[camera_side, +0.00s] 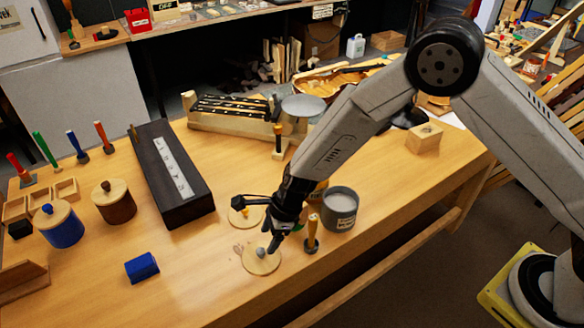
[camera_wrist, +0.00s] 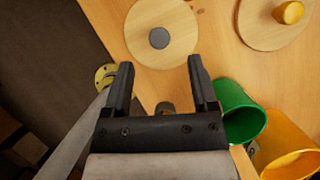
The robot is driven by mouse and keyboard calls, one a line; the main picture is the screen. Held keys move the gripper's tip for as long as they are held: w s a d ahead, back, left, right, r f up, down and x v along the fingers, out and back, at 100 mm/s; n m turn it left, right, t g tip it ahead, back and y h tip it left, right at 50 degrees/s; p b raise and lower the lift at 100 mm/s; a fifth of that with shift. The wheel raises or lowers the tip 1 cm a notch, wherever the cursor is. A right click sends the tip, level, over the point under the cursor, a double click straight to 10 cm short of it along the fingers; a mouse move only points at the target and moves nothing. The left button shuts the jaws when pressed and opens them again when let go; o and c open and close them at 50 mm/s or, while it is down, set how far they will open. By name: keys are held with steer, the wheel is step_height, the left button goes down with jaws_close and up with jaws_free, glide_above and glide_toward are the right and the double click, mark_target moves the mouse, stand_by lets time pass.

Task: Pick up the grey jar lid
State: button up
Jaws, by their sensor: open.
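The grey jar lid is a flat round wooden disc with a grey knob. In the side view this lid (camera_side: 265,268) lies on the bench near the front edge, and in the wrist view the lid (camera_wrist: 180,52) is at the top middle. My gripper (camera_side: 273,246) is open just above and beside the knob in the side view. In the wrist view my gripper (camera_wrist: 158,78) has empty, parted fingers, with the knob beyond their tips. I cannot tell the exact height gap. The grey jar (camera_side: 341,208) stands uncovered to the right.
A similar lid with a yellow knob (camera_wrist: 288,14) lies close by. Green (camera_wrist: 237,112) and yellow (camera_wrist: 288,155) containers show in the wrist view. A wooden-handled tool (camera_side: 312,234) stands right of my gripper.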

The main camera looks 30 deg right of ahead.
mark_target(261, 251)
steer(key=shift+f, duration=0.1)
steer(key=shift+x, duration=2.5)
steer(key=shift+a, duration=0.15)
jaws_close()
